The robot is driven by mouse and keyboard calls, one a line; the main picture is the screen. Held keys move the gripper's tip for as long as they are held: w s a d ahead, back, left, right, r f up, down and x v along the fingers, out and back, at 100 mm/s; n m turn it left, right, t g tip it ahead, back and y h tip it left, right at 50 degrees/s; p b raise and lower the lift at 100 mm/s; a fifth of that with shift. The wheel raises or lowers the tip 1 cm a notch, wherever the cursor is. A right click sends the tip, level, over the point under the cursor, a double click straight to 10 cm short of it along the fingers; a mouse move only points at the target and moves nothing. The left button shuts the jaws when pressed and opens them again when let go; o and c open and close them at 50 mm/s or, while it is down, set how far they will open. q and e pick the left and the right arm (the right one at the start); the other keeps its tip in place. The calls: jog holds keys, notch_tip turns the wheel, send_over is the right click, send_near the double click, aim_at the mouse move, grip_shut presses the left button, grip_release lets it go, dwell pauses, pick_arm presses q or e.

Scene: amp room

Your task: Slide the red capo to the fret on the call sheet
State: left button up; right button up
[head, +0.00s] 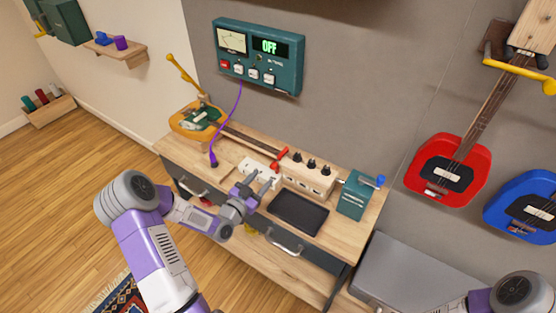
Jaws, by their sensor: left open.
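A red capo (280,157) sits at the right part of the neck of a yellow guitar (190,121), which lies along the back of the wooden workbench (172,146). The guitar's dark neck (236,137) runs from its body towards the capo. My left gripper (264,178) is open and empty over the bench, just in front of the capo and apart from it. A white piece (248,164) lies behind the gripper, partly hidden; I cannot tell whether it is the call sheet. My right gripper is out of view; only part of that arm shows at bottom right.
A wooden block with black knobs (308,180), a black tray (298,212) and a teal box (354,196) stand right of my left gripper. A purple cable (230,124) hangs from the teal wall panel (282,83) to the bench. Red (433,187) and blue guitars (505,210) hang at right.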

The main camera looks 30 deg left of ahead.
aim_at(272, 168)
pick_arm(q)
jog(key=w, duration=0.6)
jog(key=shift+w+d+r, duration=0.1)
jog(key=shift+w+d, duration=0.1)
jog(key=shift+d, duration=0.1)
grip_shut()
